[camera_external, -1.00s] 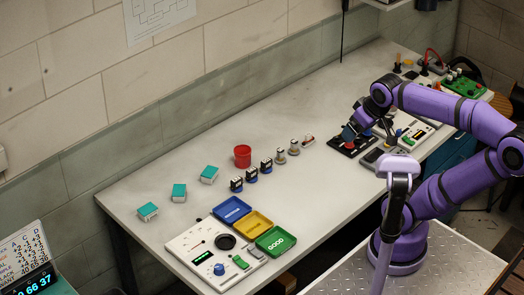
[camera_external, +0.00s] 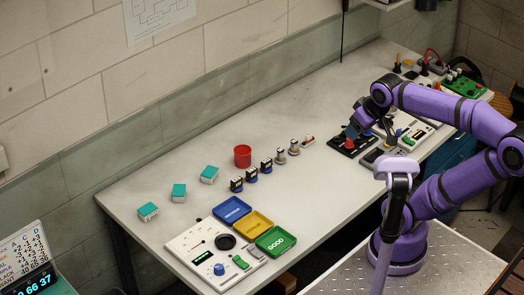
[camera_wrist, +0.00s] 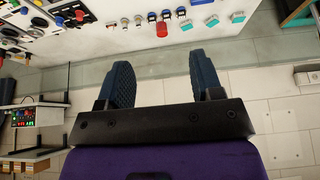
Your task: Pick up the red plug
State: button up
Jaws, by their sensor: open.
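A small red piece (camera_external: 348,143), which looks like the red plug, stands on a black plate (camera_external: 339,149) towards the far end of the bench. It is too small to make out its shape. A red piece, probably the same one, shows at the upper left of the wrist view (camera_wrist: 79,15). My gripper (camera_external: 351,131) is just above the red piece in the external view, apart from it as far as I can tell. In the wrist view its two blue ribbed fingers (camera_wrist: 160,60) stand wide apart with nothing between them.
A red cup (camera_external: 243,156), several small dark-topped parts (camera_external: 252,174) and teal boxes (camera_external: 179,192) stand nearer on the bench. Blue, yellow and green trays (camera_external: 272,240) lie by a control panel. More panels crowd the far end. The bench's back middle is clear.

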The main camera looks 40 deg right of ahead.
jog(key=w+d+g, duration=0.1)
jog(key=w+d, duration=0.4)
jog(key=w, duration=0.6)
jog(key=n+g, duration=0.2)
jog(key=g, duration=0.1)
send_over(350, 143)
jog(key=d, duration=0.2)
notch_tip(350, 143, down, 30)
jog(key=f, duration=0.6)
jog(key=w+a+f, duration=0.1)
jog(key=f, duration=0.3)
jog(key=c, duration=1)
